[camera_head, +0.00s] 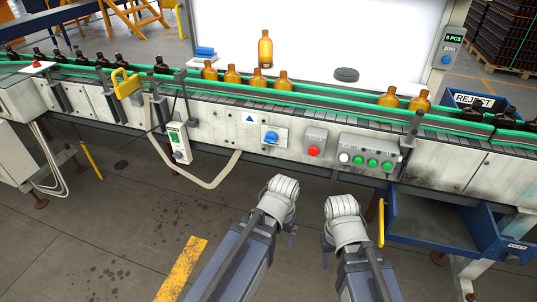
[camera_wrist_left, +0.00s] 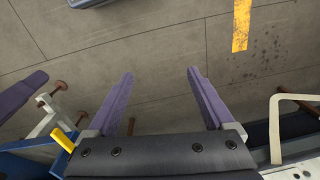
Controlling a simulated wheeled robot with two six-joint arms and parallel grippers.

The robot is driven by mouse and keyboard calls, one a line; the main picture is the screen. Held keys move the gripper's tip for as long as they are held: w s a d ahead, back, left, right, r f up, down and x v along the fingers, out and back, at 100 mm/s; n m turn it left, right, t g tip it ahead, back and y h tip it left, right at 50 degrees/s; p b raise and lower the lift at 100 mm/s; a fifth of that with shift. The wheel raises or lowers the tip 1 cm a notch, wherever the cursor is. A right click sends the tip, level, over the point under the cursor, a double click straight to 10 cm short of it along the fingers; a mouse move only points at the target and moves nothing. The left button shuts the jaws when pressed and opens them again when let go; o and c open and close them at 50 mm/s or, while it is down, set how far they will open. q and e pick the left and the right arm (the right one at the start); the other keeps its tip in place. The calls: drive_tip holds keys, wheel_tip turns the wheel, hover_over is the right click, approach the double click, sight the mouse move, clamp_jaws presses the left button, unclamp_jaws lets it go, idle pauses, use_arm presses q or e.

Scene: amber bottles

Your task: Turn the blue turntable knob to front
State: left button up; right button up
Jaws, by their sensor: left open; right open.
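The blue turntable knob (camera_head: 270,137) sits on a pale plate on the conveyor's front panel, below a blue triangle sign. The way its pointer faces is too small to tell. My left gripper (camera_head: 291,241) hangs low in front of the conveyor, below and apart from the knob, mostly hidden by its wrist. In the left wrist view its two purple fingers (camera_wrist_left: 161,80) are spread with only floor between them. My right gripper (camera_head: 327,259) also hangs low, to the right of the left one, open and apart from the panel. The knob is not seen in the left wrist view.
A red button (camera_head: 313,151) and a box with green buttons (camera_head: 367,161) are right of the knob. A control box (camera_head: 179,142) and bent pale rail (camera_head: 205,184) are left. Amber bottles (camera_head: 265,49) stand behind. A blue reject bin (camera_head: 430,226) juts out at right.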

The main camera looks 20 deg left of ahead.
use_arm(q)
drive_tip(key=w+a+f+t+h+b, duration=0.1)
drive_tip(key=w+a+f+b, duration=0.1)
drive_tip(key=f+b, duration=0.35)
drive_tip(key=w+a+f+t+h+b, duration=0.1)
drive_tip(key=w+a+f+b, duration=0.15)
drive_tip(key=f+b, duration=0.35)
drive_tip(key=w+d+r+m+t+h, duration=0.3)
drive_tip(key=w+d+r+t+h, duration=0.15)
drive_tip(key=w, duration=0.45)
drive_tip(key=n+t+y, duration=0.1)
drive_tip(key=t+y, duration=0.3)
drive_tip(key=t, duration=0.7)
approach(269, 141)
drive_tip(key=w, duration=0.2)
drive_tip(key=shift+w+d+f+p, duration=0.1)
drive_tip(key=shift+w+d+p, duration=0.05)
drive_tip(key=shift+w, duration=1.05)
drive_tip(key=shift+w+d+p, duration=0.1)
drive_tip(key=shift+w+d, duration=0.05)
drive_tip(key=shift+w, duration=1.1)
drive_tip(key=shift+w+d+f+p, duration=0.1)
drive_tip(key=shift+w+d+p, duration=0.05)
drive_tip(key=shift+w, duration=1.05)
drive_tip(key=shift+c, duration=0.3)
